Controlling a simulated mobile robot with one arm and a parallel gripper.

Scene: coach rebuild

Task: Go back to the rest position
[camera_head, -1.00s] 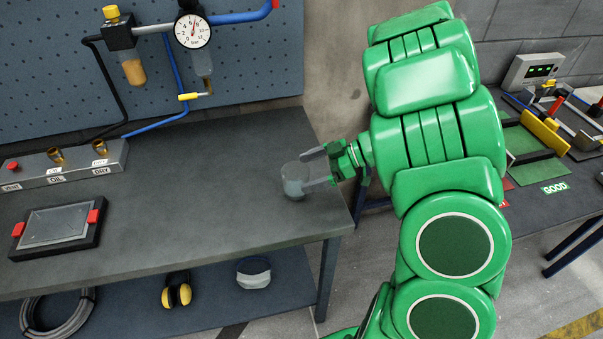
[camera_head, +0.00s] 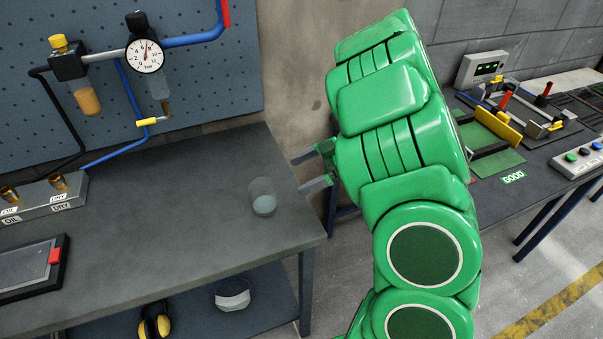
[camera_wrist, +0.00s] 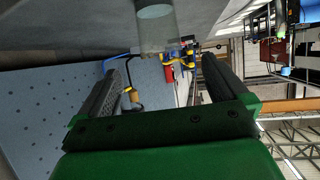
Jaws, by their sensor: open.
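My gripper (camera_head: 316,170) is open and empty, just past the right end of the grey workbench in the head view. My green arm hides part of the gripper. A small clear cup (camera_head: 263,197) with a pale lower part stands upright on the workbench (camera_head: 180,190) near its right end. The cup is to the left of the gripper, with a gap between them. In the wrist view the cup (camera_wrist: 157,28) shows beyond the two open fingers (camera_wrist: 160,90), and nothing is between them.
A second bench (camera_head: 540,150) at the right carries a green pad marked GOOD, a yellow bar and a button box (camera_head: 580,158). A pegboard with a pressure gauge (camera_head: 145,55) stands behind the workbench. Ear defenders (camera_head: 155,320) lie on the lower shelf.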

